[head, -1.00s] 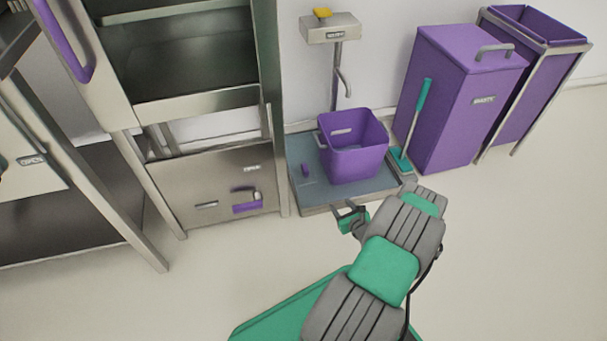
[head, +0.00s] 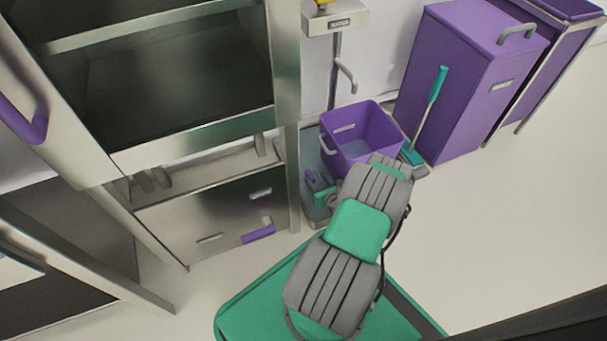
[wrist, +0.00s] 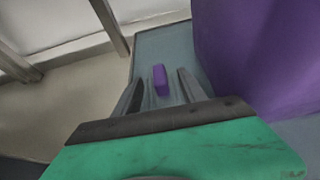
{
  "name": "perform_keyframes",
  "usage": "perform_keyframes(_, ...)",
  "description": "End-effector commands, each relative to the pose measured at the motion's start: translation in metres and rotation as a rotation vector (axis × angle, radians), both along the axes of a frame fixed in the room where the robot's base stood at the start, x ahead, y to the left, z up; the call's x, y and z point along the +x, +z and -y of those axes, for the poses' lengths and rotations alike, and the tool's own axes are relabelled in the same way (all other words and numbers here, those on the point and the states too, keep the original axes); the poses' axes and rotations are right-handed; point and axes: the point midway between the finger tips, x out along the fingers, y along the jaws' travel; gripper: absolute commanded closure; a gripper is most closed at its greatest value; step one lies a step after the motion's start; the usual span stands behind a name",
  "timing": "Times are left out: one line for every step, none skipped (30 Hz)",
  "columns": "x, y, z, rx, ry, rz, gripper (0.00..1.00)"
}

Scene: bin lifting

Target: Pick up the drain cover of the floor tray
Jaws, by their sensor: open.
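The floor tray (head: 308,150) is a low blue-grey platform beside the cabinet. On it is a small purple upright grip (wrist: 160,79), which I take to be the drain cover's handle. The cover's plate is hard to tell from the tray. In the head view the grip (head: 310,175) is partly hidden by my gripper (head: 316,184). In the wrist view my gripper (wrist: 160,73) is open, with one finger to each side of the purple grip, apart from it. The height gap between fingertips and grip is unclear.
A purple bucket (head: 362,138) stands on the tray, close to the right of my gripper. A tap post (head: 333,75) rises behind it. A steel cabinet (head: 215,215) borders the left. A teal squeegee (head: 433,100) and purple bin (head: 455,85) stand right. Floor at right is clear.

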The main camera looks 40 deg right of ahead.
Motion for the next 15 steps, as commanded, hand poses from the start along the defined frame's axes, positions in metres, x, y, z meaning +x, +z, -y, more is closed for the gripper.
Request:
perform_keyframes(0.007, -0.007, 0.002, -0.004, 0.004, 0.0, 0.51)
perform_keyframes(0.011, -0.008, 0.003, -0.005, 0.003, 0.001, 0.51)
perform_keyframes(0.016, -0.011, 0.004, -0.004, 0.002, 0.001, 0.51)
perform_keyframes(0.019, -0.014, 0.004, -0.003, 0.003, 0.0, 0.51)
perform_keyframes(0.023, -0.016, 0.005, -0.003, 0.002, 0.0, 0.51)
perform_keyframes(0.029, -0.02, 0.005, -0.004, 0.004, 0.001, 0.51)
perform_keyframes(0.034, -0.024, 0.006, -0.004, 0.004, 0.001, 0.51)
perform_keyframes(0.039, -0.028, 0.006, -0.004, 0.004, 0.001, 0.51)
perform_keyframes(0.046, -0.031, 0.007, -0.004, 0.005, 0.001, 0.51)
perform_keyframes(0.051, -0.032, 0.009, -0.005, 0.004, 0.001, 0.51)
perform_keyframes(0.055, -0.032, 0.01, -0.005, 0.005, 0.002, 0.51)
perform_keyframes(0.058, -0.033, 0.011, -0.004, 0.004, 0.001, 0.51)
perform_keyframes(0.06, -0.033, 0.012, -0.004, 0.002, 0.001, 0.51)
perform_keyframes(0.061, -0.033, 0.012, -0.004, 0.002, 0.001, 0.51)
perform_keyframes(0.062, -0.032, 0.012, -0.003, 0.002, 0.001, 0.51)
